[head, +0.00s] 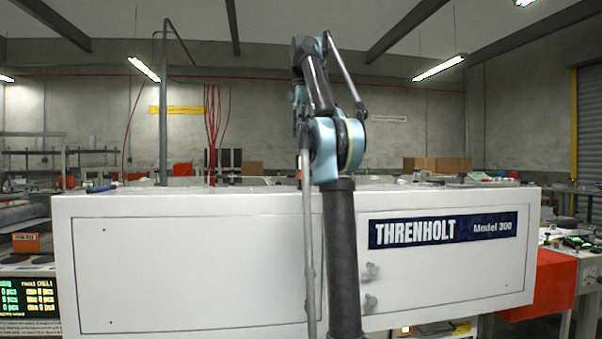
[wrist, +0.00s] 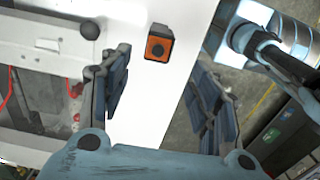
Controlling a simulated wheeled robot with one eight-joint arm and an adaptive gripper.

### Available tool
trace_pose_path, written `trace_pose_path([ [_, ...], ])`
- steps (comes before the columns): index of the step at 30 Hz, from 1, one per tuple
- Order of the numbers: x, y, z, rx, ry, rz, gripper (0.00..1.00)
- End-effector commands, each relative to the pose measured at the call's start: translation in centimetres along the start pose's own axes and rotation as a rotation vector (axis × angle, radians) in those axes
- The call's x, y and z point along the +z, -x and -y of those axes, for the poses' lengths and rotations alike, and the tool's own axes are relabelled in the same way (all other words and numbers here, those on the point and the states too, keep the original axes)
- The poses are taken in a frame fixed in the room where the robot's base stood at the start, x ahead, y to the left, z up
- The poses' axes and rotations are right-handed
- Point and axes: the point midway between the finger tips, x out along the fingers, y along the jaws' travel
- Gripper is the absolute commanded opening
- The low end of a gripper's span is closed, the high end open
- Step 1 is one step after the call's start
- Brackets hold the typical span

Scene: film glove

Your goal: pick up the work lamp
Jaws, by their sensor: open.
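A small dark box with an orange face and a dark round centre (wrist: 159,46) sits on a white surface near its right edge in the wrist view; it may be the work lamp, but I cannot tell for sure. I make out no work lamp in the head view. My gripper (wrist: 159,63) is open in the wrist view, its dark blue-grey fingers apart on either side. The box shows between and beyond the fingertips, with nothing held. In the head view my arm rises in front of the machine, and I cannot make out the gripper.
The white Threnholt machine (head: 190,265) spans the head view. In the wrist view, a recessed part with red lines (wrist: 40,95) lies left of the white strip (wrist: 185,20), and floor (wrist: 180,140) shows to its right. A red bin (head: 543,285) stands right of the machine.

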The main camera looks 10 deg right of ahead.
Motion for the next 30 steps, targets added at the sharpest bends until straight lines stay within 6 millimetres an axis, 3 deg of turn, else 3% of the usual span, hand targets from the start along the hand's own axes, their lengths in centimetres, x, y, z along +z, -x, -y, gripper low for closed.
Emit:
trace_pose_path([
  [22, 0.2, -8.7, 0.0, 0.0, -0.004, 0.0, 0.57],
  [30, 0.2, -10.4, 0.0, 0.0, -0.004, 0.0, 0.57],
])
